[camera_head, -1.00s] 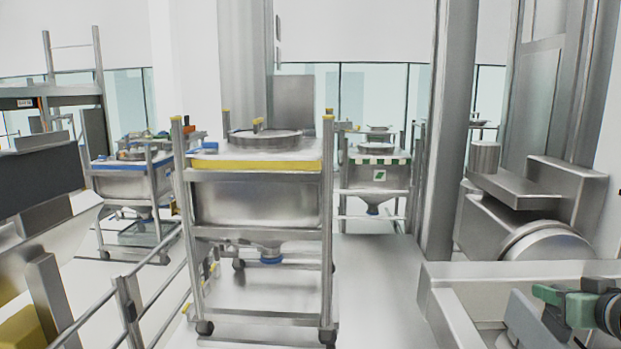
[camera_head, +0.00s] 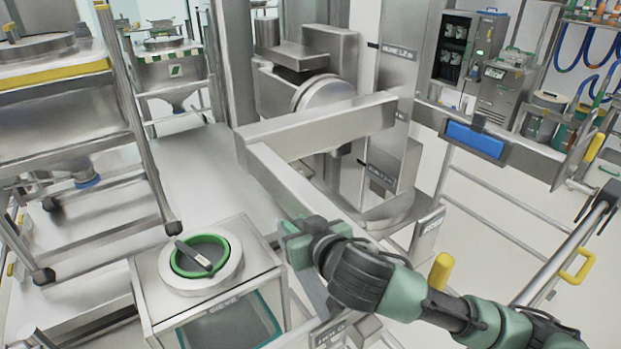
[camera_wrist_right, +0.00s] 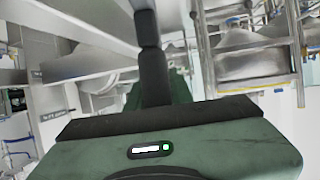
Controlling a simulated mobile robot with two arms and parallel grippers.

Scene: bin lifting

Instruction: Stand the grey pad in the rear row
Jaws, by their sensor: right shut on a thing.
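My right gripper (camera_head: 292,238) comes in from the lower right, beside the metal fence in the head view. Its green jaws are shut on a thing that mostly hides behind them. A flat grey piece (camera_head: 312,290), which looks like the grey pad, shows tilted just below the jaws. The right wrist view shows the green gripper body (camera_wrist_right: 165,150) and a dark grey bar (camera_wrist_right: 152,70) rising from it. I cannot tell if that bar is finger or load. I cannot make out a rear row. My left gripper is not in view.
A low steel stand (camera_head: 165,320) marked SIEVE, with a green ring (camera_head: 200,256) on top, is left of the gripper. A steel lifting arm (camera_head: 320,130) is just behind. A wheeled bin frame (camera_head: 150,165) stands left. A blue panel (camera_head: 475,140) sits on the right fence.

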